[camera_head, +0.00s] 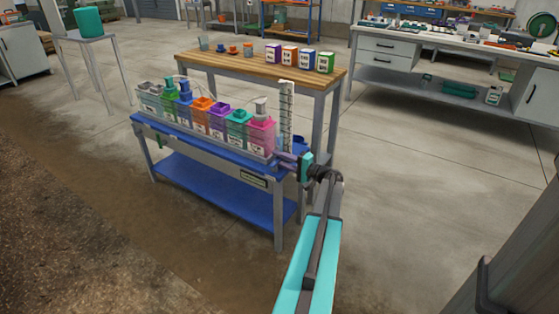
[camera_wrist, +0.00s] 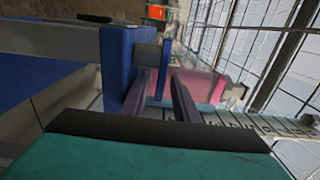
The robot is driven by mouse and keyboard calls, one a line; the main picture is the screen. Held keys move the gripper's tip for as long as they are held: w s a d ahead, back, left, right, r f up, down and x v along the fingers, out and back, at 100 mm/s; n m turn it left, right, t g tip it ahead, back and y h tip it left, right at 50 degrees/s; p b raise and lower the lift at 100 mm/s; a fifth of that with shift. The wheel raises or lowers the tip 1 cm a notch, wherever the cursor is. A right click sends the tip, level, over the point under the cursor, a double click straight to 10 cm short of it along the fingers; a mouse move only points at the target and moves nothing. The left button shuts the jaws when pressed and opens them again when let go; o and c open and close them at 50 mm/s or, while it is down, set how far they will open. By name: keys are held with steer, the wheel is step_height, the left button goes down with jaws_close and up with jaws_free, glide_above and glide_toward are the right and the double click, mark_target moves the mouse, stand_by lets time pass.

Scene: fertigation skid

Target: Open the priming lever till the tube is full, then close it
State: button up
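The upright measuring tube (camera_head: 287,112) is pale with dark marks and stands at the right end of the blue skid bench. In the wrist view its marked side (camera_wrist: 275,124) runs along the right. My gripper (camera_head: 283,159) is low beside the tube's foot. In the wrist view its two purple fingers (camera_wrist: 166,88) are apart, with a narrow blue bar (camera_wrist: 164,62), which looks like the priming lever, between them. I cannot tell whether either finger touches it. The lever is too small to make out in the head view. The liquid level in the tube cannot be read.
A row of coloured tanks, with a pink one (camera_head: 261,135) nearest the tube, fills the bench (camera_head: 222,206). A wooden table (camera_head: 230,65) with labelled boxes stands behind. Open concrete floor (camera_head: 400,180) lies to the right.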

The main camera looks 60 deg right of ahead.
jaws_close()
steer(key=shift+a, duration=0.1)
